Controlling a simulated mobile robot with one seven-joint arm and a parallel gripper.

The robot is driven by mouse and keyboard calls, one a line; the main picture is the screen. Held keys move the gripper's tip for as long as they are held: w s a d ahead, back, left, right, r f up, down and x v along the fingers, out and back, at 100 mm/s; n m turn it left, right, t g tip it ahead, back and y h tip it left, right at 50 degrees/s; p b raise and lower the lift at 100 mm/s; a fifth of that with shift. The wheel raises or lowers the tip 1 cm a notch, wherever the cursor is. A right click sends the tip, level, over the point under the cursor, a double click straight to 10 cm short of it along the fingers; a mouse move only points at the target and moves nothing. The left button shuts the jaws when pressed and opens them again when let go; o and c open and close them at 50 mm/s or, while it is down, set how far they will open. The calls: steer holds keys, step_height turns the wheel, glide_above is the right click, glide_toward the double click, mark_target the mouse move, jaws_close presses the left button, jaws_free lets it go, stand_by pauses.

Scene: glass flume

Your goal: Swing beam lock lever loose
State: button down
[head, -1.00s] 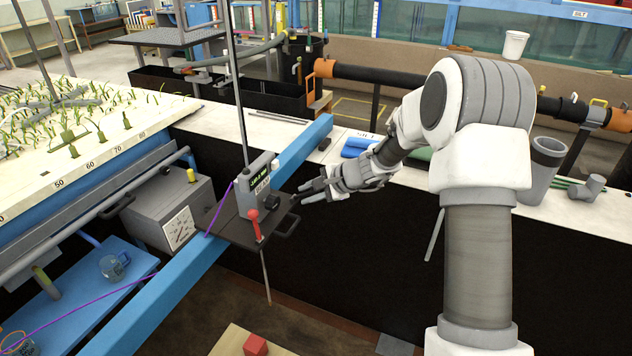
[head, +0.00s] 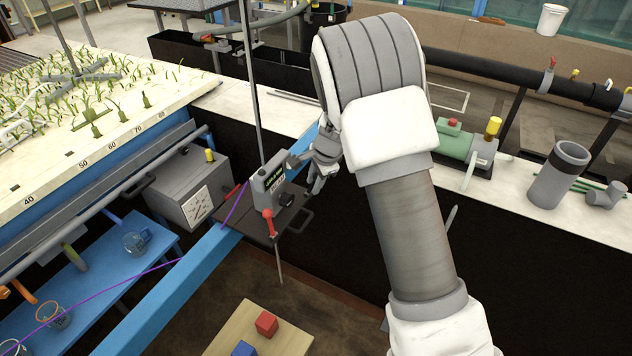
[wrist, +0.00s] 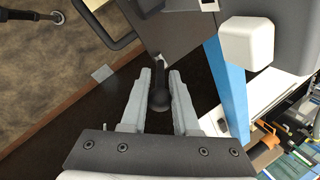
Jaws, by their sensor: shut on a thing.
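The dark beam lock lever (wrist: 159,98), with a rounded end, lies between my gripper's fingers in the wrist view. My gripper (wrist: 160,80) is shut on it, one pale finger on each side. In the head view my gripper (head: 309,174) is at the right side of the dark carriage plate (head: 262,228), partly behind my arm, and the held lever cannot be made out there. The plate sits on the blue beam (head: 180,290), which also shows in the wrist view (wrist: 226,95).
A grey gauge box (head: 268,182) with a display and a red-knobbed lever (head: 268,222) stand on the plate near my gripper. A plate handle (head: 301,222) juts out in front. A thin upright rod (head: 252,90) rises behind. A board with red and blue blocks (head: 255,332) lies below.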

steer(key=shift+a, duration=0.2)
stand_by(0.3)
steer(key=c, duration=0.7)
jaws_free()
steer(key=shift+c, duration=0.2)
steer(key=b+v, duration=0.1)
steer(key=v, duration=1.6)
steer(key=shift+a+r, duration=0.2)
steer(key=shift+r, duration=0.15)
steer(key=shift+w, duration=0.1)
